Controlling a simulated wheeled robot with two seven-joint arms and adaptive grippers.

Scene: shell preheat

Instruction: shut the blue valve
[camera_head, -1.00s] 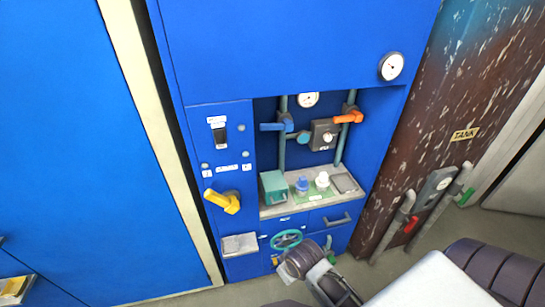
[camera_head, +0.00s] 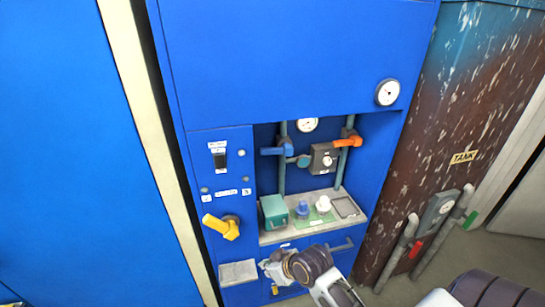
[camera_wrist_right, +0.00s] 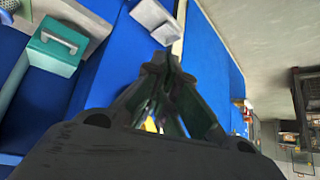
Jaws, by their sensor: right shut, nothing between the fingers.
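The blue valve (camera_head: 277,151) has a blue lever on the left green pipe in the cabinet's recess. The lever points left, roughly level, across the pipe. My right gripper (camera_head: 268,268) is shut and empty in front of the lower drawers, well below the blue valve. In the right wrist view its fingers (camera_wrist_right: 168,68) are together, with the blue cabinet front behind them. The blue valve cannot be made out in that view. My left gripper is not in view.
An orange-handled valve (camera_head: 347,142) is on the right pipe. A teal box (camera_head: 273,212), a blue knob (camera_head: 302,209) and a white knob (camera_head: 323,204) stand on the shelf. A yellow handle (camera_head: 221,227) projects from the left panel. A rusty tank (camera_head: 440,130) stands at right.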

